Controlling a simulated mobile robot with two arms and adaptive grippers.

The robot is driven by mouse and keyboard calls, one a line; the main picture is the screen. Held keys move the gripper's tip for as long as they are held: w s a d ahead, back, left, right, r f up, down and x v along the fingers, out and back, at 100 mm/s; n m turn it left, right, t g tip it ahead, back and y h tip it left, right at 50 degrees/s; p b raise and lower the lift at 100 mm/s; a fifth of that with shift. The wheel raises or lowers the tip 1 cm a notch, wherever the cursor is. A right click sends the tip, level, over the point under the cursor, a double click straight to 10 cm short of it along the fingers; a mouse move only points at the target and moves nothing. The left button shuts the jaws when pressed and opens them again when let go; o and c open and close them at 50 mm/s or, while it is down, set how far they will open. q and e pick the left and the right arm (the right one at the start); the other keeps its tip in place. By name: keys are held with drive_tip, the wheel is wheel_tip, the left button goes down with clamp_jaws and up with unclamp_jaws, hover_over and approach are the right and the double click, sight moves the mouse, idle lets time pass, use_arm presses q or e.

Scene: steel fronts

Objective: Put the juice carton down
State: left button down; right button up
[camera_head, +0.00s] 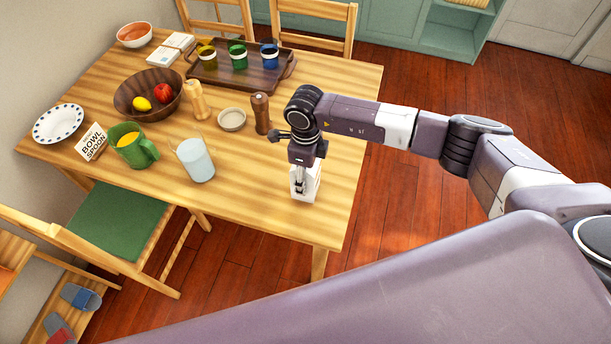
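The juice carton (313,184) is a small white box at the front right of the wooden table, upright below my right gripper. My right gripper (301,180) points straight down at the carton, with its fingers against or around the upper part. I cannot tell whether the fingers grip it. The carton's base is at or very near the table top; contact is unclear. My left gripper is not in view.
A glass of milk (196,161), green mug (130,149), pepper mill (261,115) and small dish (232,120) stand left of the carton. The fruit bowl (124,103) and tray (290,66) are farther back. The table (255,205) is bare around the carton.

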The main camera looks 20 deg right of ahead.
clamp_jaws()
drive_tip(key=shift+w+r, duration=0.1)
drive_tip(key=shift+r, duration=0.05)
wheel_tip(320, 180, up, 18)
drive_tip(key=b, duration=0.4)
drive_tip(key=shift+r, duration=0.1)
drive_tip(key=s+d+n, duration=0.2)
drive_tip(key=s+n, duration=0.5)
drive_tip(key=n, duration=0.5)
drive_tip(key=s+d+r+n, duration=0.1)
drive_tip(key=s+d+n, duration=0.1)
drive_tip(key=s+n, duration=0.5)
drive_tip(key=shift+n+b, duration=0.35)
drive_tip(key=shift+n, duration=2.55)
